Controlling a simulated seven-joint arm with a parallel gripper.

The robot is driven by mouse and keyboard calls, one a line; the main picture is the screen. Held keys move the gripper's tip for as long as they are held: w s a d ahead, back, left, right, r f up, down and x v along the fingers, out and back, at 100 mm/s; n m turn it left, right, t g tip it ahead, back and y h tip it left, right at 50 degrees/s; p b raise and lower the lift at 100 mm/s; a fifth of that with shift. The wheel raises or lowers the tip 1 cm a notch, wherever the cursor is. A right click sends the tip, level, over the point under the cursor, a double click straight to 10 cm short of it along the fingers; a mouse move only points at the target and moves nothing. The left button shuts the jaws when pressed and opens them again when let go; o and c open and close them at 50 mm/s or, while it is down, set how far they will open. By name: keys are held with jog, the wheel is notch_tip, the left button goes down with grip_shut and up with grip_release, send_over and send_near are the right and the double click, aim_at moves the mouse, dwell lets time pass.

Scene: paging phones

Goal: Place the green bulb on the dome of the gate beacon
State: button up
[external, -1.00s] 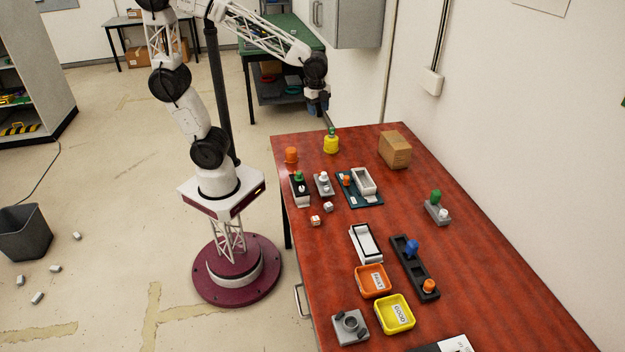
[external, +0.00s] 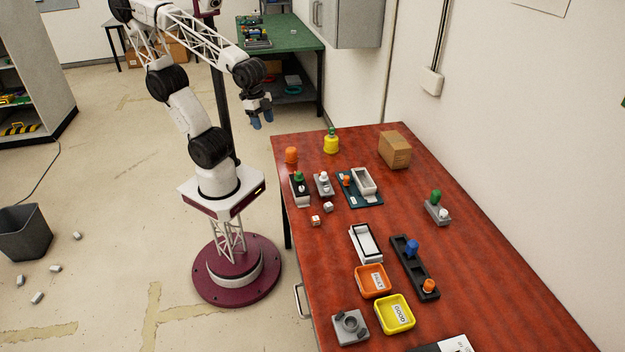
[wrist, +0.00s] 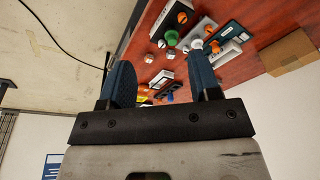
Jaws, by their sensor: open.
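A yellow dome-shaped beacon (external: 331,146) stands at the far end of the red table, with a green bulb (external: 332,132) upright on its top. I cannot read a label that names it the gate beacon. Another green bulb (external: 299,176) sits on a black and white unit near the left edge, and it also shows in the wrist view (wrist: 172,38). A third green bulb (external: 436,195) stands on a grey base at the right. My gripper (external: 262,120) is open and empty, left of the table and apart from the beacon. Its two blue fingers are spread in the wrist view (wrist: 162,82).
An orange dome (external: 291,155) stands left of the yellow beacon. A cardboard box (external: 395,150) is to the right. A teal board (external: 351,195), a black rack (external: 405,258), an orange tray (external: 360,284) and a yellow tray (external: 381,318) lie nearer. The table's right side has bare room.

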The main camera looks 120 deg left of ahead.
jog(key=shift+s+d+f+n, duration=0.2)
jog(key=shift+s+d+n, duration=0.1)
jog(key=shift+s+d, duration=0.8)
dwell(0.6)
